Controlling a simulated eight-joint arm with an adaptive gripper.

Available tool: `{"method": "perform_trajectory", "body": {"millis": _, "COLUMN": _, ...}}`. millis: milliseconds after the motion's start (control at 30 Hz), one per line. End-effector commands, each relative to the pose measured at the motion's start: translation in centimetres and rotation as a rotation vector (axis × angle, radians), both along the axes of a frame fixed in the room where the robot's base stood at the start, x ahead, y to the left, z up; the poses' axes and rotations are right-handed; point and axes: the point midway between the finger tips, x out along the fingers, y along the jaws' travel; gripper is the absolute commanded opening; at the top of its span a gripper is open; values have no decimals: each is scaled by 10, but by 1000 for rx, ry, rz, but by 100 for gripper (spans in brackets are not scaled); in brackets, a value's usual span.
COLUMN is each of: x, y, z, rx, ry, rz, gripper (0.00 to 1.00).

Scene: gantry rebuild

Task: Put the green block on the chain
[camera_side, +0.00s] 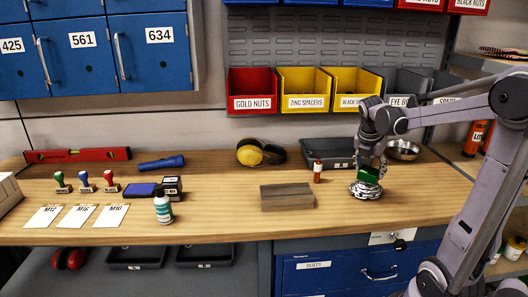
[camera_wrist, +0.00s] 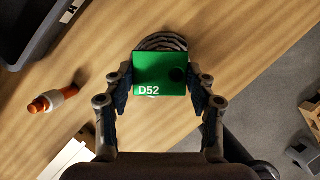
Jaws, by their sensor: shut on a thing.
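The green block (camera_side: 368,174), marked D52, is between the fingers of my gripper (camera_side: 369,160). In the wrist view the green block (camera_wrist: 160,74) fills the space between both fingers of my gripper (camera_wrist: 163,90), which is shut on it. The chain (camera_side: 366,190) is a coiled silvery pile on the wooden bench, directly below the block in the side view. In the wrist view the chain (camera_wrist: 160,43) shows past the block's top edge, and the block hides most of it. I cannot tell whether the block touches the chain.
A small orange-red bottle (camera_side: 317,171) stands left of the chain. A brown wooden block (camera_side: 287,196) lies farther left. A metal bowl (camera_side: 402,150) and a dark tray (camera_side: 327,152) are behind.

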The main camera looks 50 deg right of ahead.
Motion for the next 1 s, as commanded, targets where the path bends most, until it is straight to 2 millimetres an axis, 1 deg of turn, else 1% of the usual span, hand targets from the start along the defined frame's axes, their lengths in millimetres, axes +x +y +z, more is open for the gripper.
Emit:
{"method": "perform_trajectory", "body": {"millis": 400, "x": 0, "y": 0, "z": -5, "rx": 0, "ry": 0, "rz": 0, "gripper": 16}}
{"method": "perform_trajectory", "body": {"millis": 433, "x": 0, "y": 0, "z": -4, "rx": 0, "ry": 0, "rz": 0, "gripper": 65}}
{"method": "perform_trajectory", "body": {"millis": 467, "x": 0, "y": 0, "z": -4, "rx": 0, "ry": 0, "rz": 0, "gripper": 73}}
{"method": "perform_trajectory", "body": {"millis": 500, "x": 0, "y": 0, "z": -4, "rx": 0, "ry": 0, "rz": 0, "gripper": 79}}
{"method": "perform_trajectory", "body": {"millis": 867, "x": 0, "y": 0, "z": -3, "rx": 0, "ry": 0, "rz": 0, "gripper": 79}}
{"method": "perform_trajectory", "body": {"millis": 1000, "x": 0, "y": 3, "z": 6, "rx": 0, "ry": 1, "rz": 2, "gripper": 79}}
